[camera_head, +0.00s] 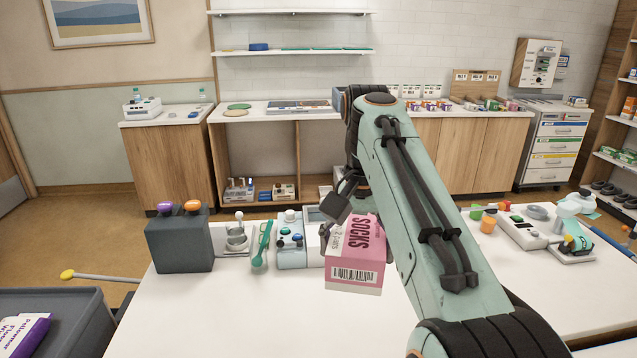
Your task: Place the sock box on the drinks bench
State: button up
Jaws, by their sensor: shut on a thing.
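The sock box (355,252) is pink and white with "SOCKS" lettering and a barcode on its near face. My gripper (332,228) is shut on the sock box at its upper left side, and the arm hides part of the box's right side. The box appears held above the white table (250,315), but the gap below it is hard to judge. A wooden cabinet with a white top (165,118) stands at the back left, carrying a white machine and small bottles. It may be the drinks bench, but no label shows this.
A dark grey block with purple and orange knobs (180,240), a green-handled tool (262,243) and a device with buttons (290,240) stand left of the box. Cups and devices (530,225) stand right of my arm. The table's front left is clear.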

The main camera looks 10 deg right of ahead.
jog(key=shift+d+r, duration=0.15)
jog(key=shift+d, duration=0.1)
jog(key=shift+r, duration=0.1)
